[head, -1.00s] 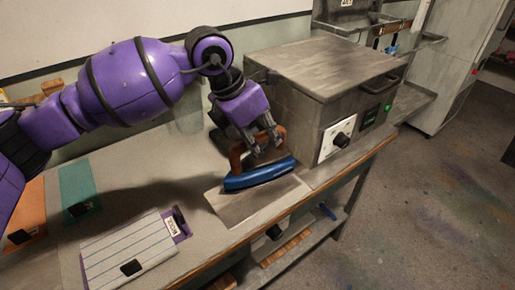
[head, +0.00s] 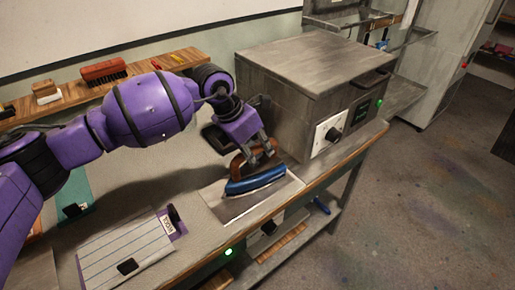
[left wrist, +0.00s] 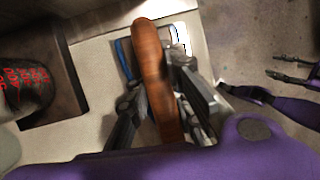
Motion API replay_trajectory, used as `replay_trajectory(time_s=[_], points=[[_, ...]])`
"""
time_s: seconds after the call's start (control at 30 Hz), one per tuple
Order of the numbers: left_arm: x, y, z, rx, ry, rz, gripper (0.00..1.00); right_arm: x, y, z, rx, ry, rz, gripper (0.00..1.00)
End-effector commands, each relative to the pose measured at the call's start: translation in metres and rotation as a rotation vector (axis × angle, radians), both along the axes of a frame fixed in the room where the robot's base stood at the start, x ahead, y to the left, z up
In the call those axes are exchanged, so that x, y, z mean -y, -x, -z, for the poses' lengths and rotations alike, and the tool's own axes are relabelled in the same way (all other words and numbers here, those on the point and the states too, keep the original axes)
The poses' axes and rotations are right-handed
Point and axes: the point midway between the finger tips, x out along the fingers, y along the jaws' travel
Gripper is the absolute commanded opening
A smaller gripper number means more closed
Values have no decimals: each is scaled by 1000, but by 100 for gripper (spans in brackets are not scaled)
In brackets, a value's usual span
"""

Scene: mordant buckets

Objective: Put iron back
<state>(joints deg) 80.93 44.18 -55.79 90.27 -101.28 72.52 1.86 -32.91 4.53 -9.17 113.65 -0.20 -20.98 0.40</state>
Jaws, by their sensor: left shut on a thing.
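The iron has a blue body (head: 256,181) and a brown wooden handle (left wrist: 148,70). My left gripper (head: 260,150) is shut on the handle, its fingers on both sides of it in the left wrist view (left wrist: 160,100). The iron is over a flat metal plate (head: 226,208) at the bench's front edge, roughly level. I cannot tell whether its sole touches the plate. My right gripper (left wrist: 290,70) shows at the right of the left wrist view, its fingers apart and empty, away from the iron.
A grey box oven (head: 290,105) with a dial stands right behind the iron. A wooden shelf with brushes (head: 104,72) runs along the back. A dark cylinder with red lettering (left wrist: 25,82) shows in the wrist view.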

Motion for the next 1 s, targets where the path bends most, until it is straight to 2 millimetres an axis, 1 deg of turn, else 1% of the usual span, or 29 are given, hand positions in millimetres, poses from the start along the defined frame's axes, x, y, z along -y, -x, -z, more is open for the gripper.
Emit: replay_trajectory(time_s=[0.03,0.2,0.23,0.4,0.67,0.77,0.87,1.0], points=[[1,-1,-4,5,4,0,0,0,2,1,-4,0,0,40],[1,-1,0,4,4,0,0,1,6,3,-12,0,2,40],[0,0,2,0,0,0,18,1,6,3,-12,0,2,40],[0,0,2,0,0,0,40,1,6,2,-10,1,1,40],[0,0,2,-1,-1,0,40,1,4,1,-6,1,1,40],[0,0,-2,1,-1,0,40,0,2,0,-3,1,1,40],[-5,1,-12,3,-1,-1,40,0,2,0,-3,0,0,40],[-16,4,-37,4,-1,-1,40,0,2,0,-3,0,0,40]])
